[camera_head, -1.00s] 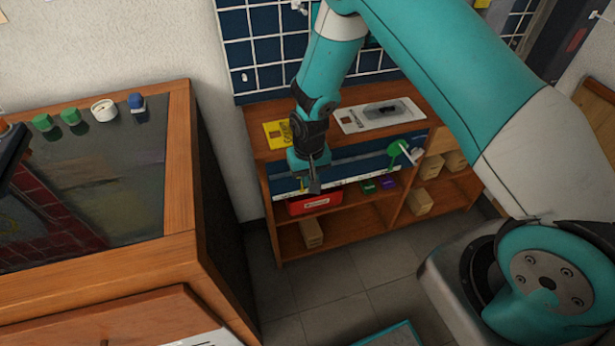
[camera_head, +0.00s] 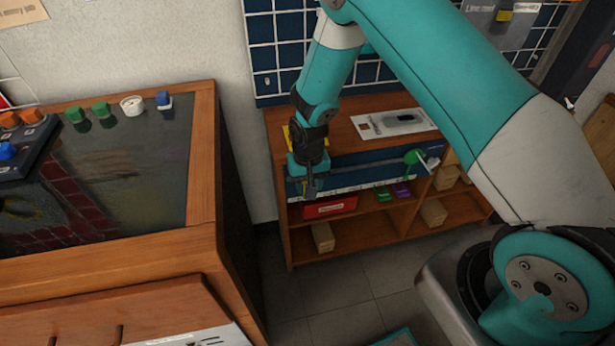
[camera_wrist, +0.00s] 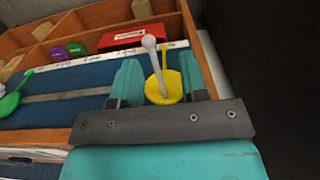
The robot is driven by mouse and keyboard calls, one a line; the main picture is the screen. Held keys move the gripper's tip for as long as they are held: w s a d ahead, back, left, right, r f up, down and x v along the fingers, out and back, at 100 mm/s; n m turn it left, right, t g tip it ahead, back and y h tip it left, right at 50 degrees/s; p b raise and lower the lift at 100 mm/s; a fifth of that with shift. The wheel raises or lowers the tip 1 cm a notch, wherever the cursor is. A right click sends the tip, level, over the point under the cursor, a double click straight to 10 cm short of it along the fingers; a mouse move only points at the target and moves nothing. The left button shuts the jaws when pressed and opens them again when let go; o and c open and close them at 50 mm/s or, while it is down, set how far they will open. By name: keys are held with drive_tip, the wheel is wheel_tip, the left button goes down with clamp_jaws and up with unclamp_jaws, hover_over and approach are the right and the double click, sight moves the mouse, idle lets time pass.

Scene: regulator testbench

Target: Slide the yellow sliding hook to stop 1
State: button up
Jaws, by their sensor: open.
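The yellow sliding hook (camera_wrist: 163,87) shows in the wrist view, a round yellow base with a pale, ball-ended peg standing out of it. It sits at the right end of the slotted blue panel (camera_wrist: 60,105). My gripper (camera_wrist: 160,82) is open, with one finger on each side of the hook; I cannot tell whether either touches it. In the head view my gripper (camera_head: 310,187) is at the panel's left end and hides the hook. A white label strip (camera_wrist: 90,62) runs along the panel edge; its marks are too small to read as stop 1.
A green hook (camera_head: 414,158) sits farther right on the panel; it also shows in the wrist view (camera_wrist: 12,100). A red box (camera_head: 330,207) and wooden blocks are on the shelf below. A large wooden cabinet (camera_head: 205,170) stands to the left. The slot between the hooks looks clear.

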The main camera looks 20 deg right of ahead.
wheel_tip(320, 180, up, 17)
drive_tip(key=shift+r, duration=0.2)
idle(0.5)
drive_tip(key=s+a+r+n+y+p, duration=0.2)
drive_tip(key=s+a+r+n, duration=0.1)
drive_tip(key=s+r, duration=0.7)
drive_tip(key=s+a+r+n+y+p, duration=0.2)
drive_tip(key=s+r+n, duration=0.4)
drive_tip(key=s+r, duration=0.5)
drive_tip(key=s+a+p, duration=0.1)
drive_tip(key=s, duration=0.3)
drive_tip(key=shift+s+r, duration=0.15)
drive_tip(key=shift+s, duration=0.15)
